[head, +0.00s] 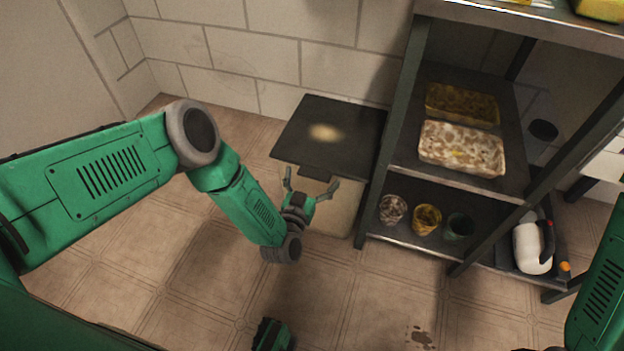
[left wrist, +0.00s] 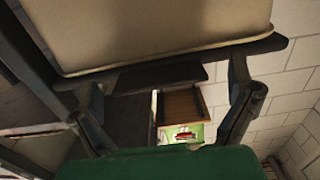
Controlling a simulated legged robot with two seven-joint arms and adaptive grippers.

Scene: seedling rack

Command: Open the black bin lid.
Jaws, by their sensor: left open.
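The black bin lid (head: 352,138) lies flat and shut on a cream bin (head: 335,210) against the wall, left of the rack. A tab (head: 318,174) juts from its front edge. My left gripper (head: 312,184) is open at the front of the bin, its fingers spread near the tab. In the left wrist view the cream bin wall (left wrist: 165,35), the lid's edge (left wrist: 255,47) and the tab (left wrist: 160,76) show, with the fingers (left wrist: 170,100) on either side of the tab. I cannot tell whether they touch it. My right gripper is not in view.
A dark metal rack (head: 400,110) stands close to the bin's right, holding trays (head: 462,148), several pots (head: 427,219) and a white jug (head: 530,247). A block wall (head: 240,50) is behind the bin. The tiled floor (head: 190,285) in front and left is open.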

